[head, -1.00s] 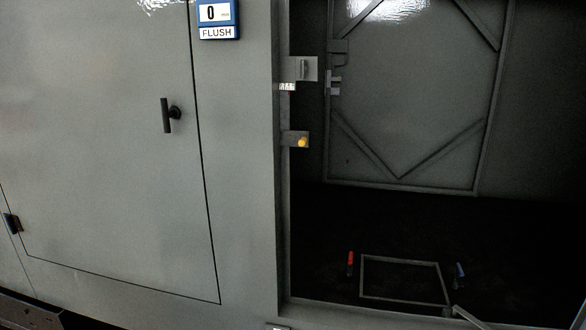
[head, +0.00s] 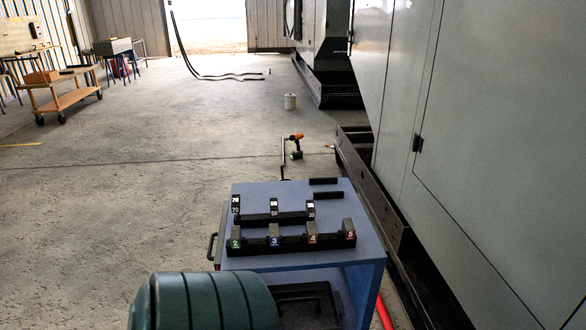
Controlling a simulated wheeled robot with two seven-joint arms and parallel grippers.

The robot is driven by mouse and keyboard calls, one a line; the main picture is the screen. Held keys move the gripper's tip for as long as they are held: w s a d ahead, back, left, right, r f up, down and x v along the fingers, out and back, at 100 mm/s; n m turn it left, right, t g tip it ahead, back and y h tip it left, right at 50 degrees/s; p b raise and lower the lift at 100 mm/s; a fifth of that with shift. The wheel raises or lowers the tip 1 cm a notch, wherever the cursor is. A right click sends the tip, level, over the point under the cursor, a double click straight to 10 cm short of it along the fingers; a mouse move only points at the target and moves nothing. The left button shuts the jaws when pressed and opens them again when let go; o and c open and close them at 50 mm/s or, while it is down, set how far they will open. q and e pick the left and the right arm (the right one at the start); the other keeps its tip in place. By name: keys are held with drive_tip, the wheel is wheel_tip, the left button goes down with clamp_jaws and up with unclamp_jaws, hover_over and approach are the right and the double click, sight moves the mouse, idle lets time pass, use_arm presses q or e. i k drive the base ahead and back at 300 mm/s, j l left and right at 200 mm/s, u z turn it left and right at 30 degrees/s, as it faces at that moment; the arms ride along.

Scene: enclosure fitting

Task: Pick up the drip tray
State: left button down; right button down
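I see nothing that I can surely name as the drip tray. A dark, low object (head: 300,292) with a raised rim or handle sits under the top of a blue cart (head: 345,252), partly hidden behind a green ribbed cylinder (head: 205,303). I cannot tell whether it is a tray or a case. Neither of my grippers is in view.
The cart top holds numbered blocks (head: 290,238) and smaller labelled pieces (head: 273,208). The grey enclosure wall (head: 480,150) runs along the right above a dark base rail. Open concrete floor (head: 120,200) lies left.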

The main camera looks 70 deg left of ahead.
sight(311, 305)
drive_tip(key=k+u, duration=0.2)
drive_tip(key=u, duration=1.75)
